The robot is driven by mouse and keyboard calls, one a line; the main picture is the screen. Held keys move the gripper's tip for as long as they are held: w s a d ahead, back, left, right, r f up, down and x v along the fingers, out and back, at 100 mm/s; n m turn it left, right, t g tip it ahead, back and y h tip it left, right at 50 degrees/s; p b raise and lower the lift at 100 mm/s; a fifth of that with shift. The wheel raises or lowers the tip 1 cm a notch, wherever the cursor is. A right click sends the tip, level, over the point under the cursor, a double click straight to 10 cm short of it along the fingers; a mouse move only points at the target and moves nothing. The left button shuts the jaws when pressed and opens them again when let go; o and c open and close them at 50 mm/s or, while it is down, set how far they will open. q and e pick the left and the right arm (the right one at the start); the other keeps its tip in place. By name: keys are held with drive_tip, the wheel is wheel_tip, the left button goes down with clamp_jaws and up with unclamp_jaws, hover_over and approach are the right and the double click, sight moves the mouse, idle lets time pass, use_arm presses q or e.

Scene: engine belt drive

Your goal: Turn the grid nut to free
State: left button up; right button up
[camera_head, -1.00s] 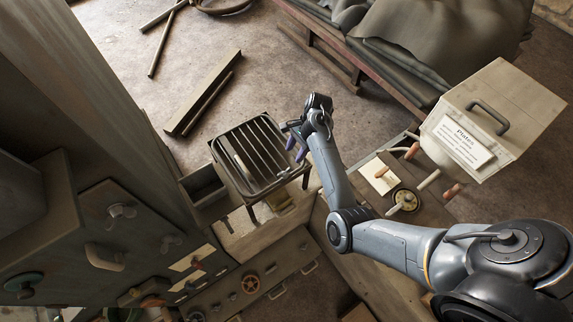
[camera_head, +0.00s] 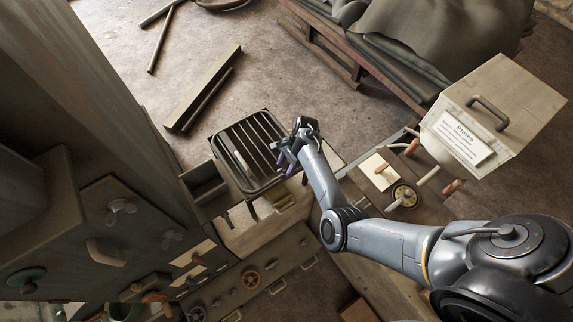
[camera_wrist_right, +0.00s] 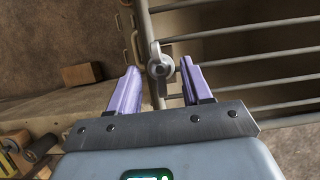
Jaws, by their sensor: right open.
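The slatted metal grid (camera_head: 250,140) lies in its frame near the middle of the head view. The grid nut (camera_wrist_right: 161,66), a grey wing-shaped piece, sits at the grid's edge bar in the right wrist view. My right gripper (camera_head: 285,160) is at the grid's right edge in the head view. In the right wrist view its two purple fingers (camera_wrist_right: 159,72) are open, one on each side of the nut, with gaps visible between them and it. The nut is too small or hidden to make out in the head view. My left gripper is not in view.
A cream box with a handle (camera_head: 505,110) stands at the right, beside a bench with several levers and a round dial (camera_head: 404,196). A panel with wing knobs (camera_head: 121,206) is at the lower left. Planks (camera_head: 205,90) lie on the floor behind the grid.

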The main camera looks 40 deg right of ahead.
clamp_jaws()
drive_tip(key=shift+n, duration=0.3)
drive_tip(key=n, duration=0.1)
drive_tip(key=n+g, duration=0.1)
drive_tip(key=shift+w+r+n+p, duration=0.1)
drive_tip(key=shift+w+n+p, duration=0.1)
drive_tip(key=shift+n+p, duration=0.2)
drive_tip(key=n, duration=0.1)
drive_tip(key=n+g, duration=0.1)
drive_tip(key=n, duration=0.1)
drive_tip(key=shift+w+n+g, duration=0.2)
drive_tip(key=shift+n+g, duration=0.1)
drive_tip(key=n+h, duration=0.1)
drive_tip(key=n, duration=0.1)
drive_tip(key=n+g, duration=0.1)
drive_tip(key=n, duration=0.2)
drive_tip(key=shift+w+a+g+h, duration=0.2)
drive_tip(key=shift+g+h, duration=0.1)
drive_tip(key=shift+h, duration=0.1)
drive_tip(key=n, duration=0.2)
drive_tip(key=n+h, duration=0.1)
drive_tip(key=n, duration=0.1)
drive_tip(key=n+h, duration=0.1)
drive_tip(key=n, duration=0.1)
drive_tip(key=shift+a+g+b, duration=0.25)
drive_tip(key=shift+g+b, duration=0.1)
drive_tip(key=shift+g, duration=0.05)
